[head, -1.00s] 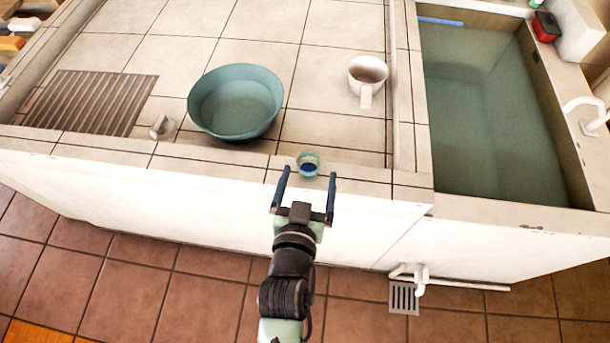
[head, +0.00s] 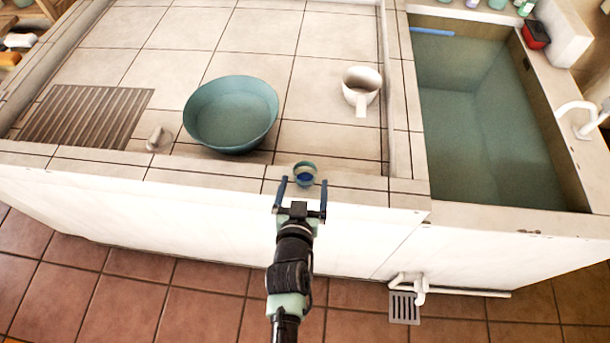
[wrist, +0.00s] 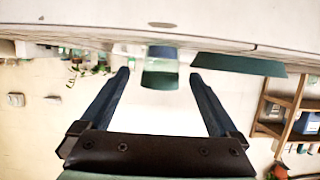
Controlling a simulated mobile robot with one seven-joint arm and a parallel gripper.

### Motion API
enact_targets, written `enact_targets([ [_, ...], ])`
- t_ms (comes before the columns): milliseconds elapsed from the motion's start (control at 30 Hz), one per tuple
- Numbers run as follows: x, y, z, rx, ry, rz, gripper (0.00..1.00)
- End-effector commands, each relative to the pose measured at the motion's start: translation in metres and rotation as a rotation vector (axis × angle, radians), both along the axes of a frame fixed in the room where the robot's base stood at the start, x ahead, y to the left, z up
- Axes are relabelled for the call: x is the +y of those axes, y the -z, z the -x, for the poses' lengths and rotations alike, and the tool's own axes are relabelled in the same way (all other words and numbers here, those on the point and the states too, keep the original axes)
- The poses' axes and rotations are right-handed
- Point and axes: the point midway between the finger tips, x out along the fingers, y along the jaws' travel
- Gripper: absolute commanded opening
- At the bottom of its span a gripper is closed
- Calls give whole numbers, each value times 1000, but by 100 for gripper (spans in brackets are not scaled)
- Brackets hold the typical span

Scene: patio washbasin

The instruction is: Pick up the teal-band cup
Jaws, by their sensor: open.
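In the wrist view the cup (wrist: 160,67) shows a teal band and a pale middle, ahead of the gap between the fingers. My gripper (head: 304,182) is open, one blue finger to each side of the cup's near side. In the wrist view my gripper (wrist: 159,76) has its fingertips apart, with clear space between each and the cup. I cannot tell how far the cup sits between them.
A large teal basin (head: 231,112) stands behind and left of the cup. A white mug (head: 361,90) stands back right. A ribbed drain board (head: 85,117) and a small pale fitting (head: 156,138) are at left. A water-filled trough (head: 480,135) lies right.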

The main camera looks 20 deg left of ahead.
Motion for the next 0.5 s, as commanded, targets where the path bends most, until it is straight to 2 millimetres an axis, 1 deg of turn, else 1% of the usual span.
enact_targets([
  [100,6,5,-16,-2,-1,-1,96],
  [233,10,10,-29,-1,0,0,96],
  [333,11,13,-35,-1,0,0,96],
  [500,12,14,-36,-1,0,0,96],
])
